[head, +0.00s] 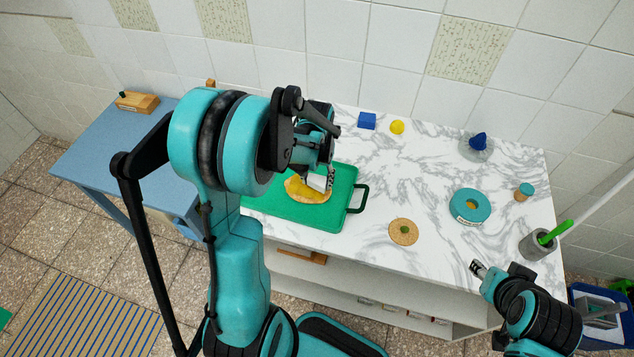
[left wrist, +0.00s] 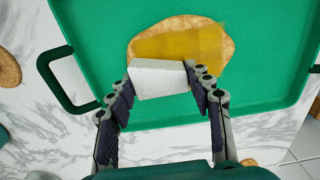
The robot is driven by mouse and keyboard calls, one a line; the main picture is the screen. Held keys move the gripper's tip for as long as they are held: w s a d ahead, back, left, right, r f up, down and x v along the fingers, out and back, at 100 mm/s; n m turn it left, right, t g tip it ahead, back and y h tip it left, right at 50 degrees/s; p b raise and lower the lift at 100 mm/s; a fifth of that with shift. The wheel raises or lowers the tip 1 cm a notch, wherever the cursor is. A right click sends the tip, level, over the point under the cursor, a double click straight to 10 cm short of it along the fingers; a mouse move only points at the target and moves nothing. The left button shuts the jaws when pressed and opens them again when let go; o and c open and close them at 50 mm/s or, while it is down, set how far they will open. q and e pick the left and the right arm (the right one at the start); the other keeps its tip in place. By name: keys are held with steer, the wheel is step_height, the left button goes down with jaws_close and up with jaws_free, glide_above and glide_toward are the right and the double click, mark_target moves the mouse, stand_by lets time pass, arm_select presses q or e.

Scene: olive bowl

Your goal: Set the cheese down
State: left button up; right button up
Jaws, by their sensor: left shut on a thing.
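The cheese, a white block (left wrist: 158,80), sits between the fingers of my left gripper (left wrist: 163,84), which is shut on it. In the head view the cheese (head: 317,182) shows just below my left gripper (head: 325,175). It is over the near part of a round flatbread (left wrist: 222,50) with a yellow topping (left wrist: 180,44). I cannot tell whether the cheese touches the topping. The flatbread (head: 300,194) lies on a green tray (head: 290,212). My right gripper (head: 478,268) is at the counter's front right, away from the cheese; its jaw opening is unclear.
A blue table (head: 110,155) is at left.

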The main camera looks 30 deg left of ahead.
arm_select(q)
steer(key=shift+w+f, duration=0.1)
steer(key=shift+f, duration=0.7)
steer(key=o, duration=1.2)
steer(key=shift+f, duration=0.1)
